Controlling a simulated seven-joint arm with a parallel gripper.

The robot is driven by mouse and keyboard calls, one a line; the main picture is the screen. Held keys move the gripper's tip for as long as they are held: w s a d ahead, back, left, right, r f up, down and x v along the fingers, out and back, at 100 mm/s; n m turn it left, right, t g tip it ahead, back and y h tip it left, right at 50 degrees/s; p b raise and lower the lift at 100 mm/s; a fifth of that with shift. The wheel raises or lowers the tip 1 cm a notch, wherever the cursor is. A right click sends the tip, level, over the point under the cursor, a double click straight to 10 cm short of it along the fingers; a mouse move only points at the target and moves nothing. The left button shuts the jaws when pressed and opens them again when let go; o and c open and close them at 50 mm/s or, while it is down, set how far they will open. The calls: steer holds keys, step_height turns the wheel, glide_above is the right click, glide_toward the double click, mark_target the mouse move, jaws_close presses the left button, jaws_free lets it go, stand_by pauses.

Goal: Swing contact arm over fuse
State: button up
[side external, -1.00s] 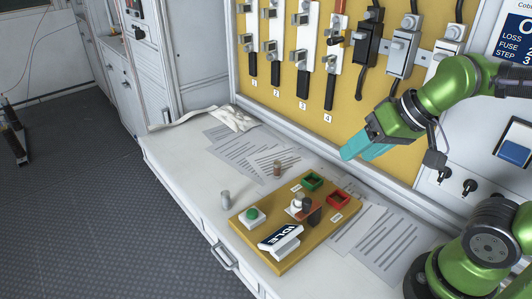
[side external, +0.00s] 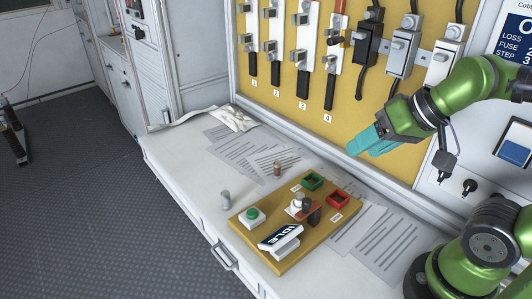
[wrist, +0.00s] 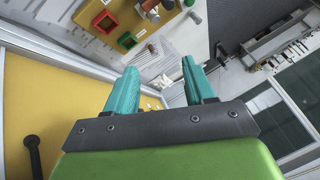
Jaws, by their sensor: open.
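A yellow test board (side external: 287,252) lies on the white bench. On it stand a white post with a dark-knobbed contact arm (side external: 303,203), a green button (side external: 252,214), a display reading IDLE (side external: 279,237), a green tray (side external: 312,181) and a red tray (side external: 338,200). The board also shows at the top of the wrist view (wrist: 124,12). Two small fuse-like cylinders, one grey (side external: 226,200) and one brown (side external: 277,168), stand on the bench off the board. My gripper (side external: 356,147), with teal fingers, is open and empty, above and behind the board, apart from it.
A yellow wall panel (side external: 290,100) carries several switches with black handles behind the bench. Papers (side external: 365,240) lie right of and behind the board. A white cloth (side external: 232,118) lies at the back left. The bench front left is clear.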

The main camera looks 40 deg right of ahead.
mark_target(309, 205)
steer(key=shift+c, duration=0.8)
steer(key=a, duration=0.1)
steer(key=a+f+n+g, duration=0.1)
steer(key=a, duration=0.1)
steer(key=a+n, duration=0.1)
steer(key=shift+s+a+f, duration=0.15)
steer(key=shift+s+f, duration=0.05)
steer(key=shift+f, duration=0.05)
steer(key=c, duration=0.5)
steer(key=shift+n+g+h, duration=0.8)
steer(key=shift+g, duration=0.1)
steer(key=a, duration=0.1)
steer(key=s+a+f, duration=0.1)
steer(key=a, duration=0.1)
steer(key=s+a, duration=0.1)
steer(key=shift+s+a+f, duration=0.15)
steer(key=shift+a+f, duration=0.2)
steer(key=shift+f, duration=0.05)
jaws_close()
steer(key=w+d+f+m+h, duration=0.1)
steer(key=w+f, duration=0.5)
steer(key=f, duration=0.3)
steer(key=shift+w+d+f, duration=0.15)
steer(key=shift+w+f, duration=0.05)
steer(key=shift+w, duration=0.2)
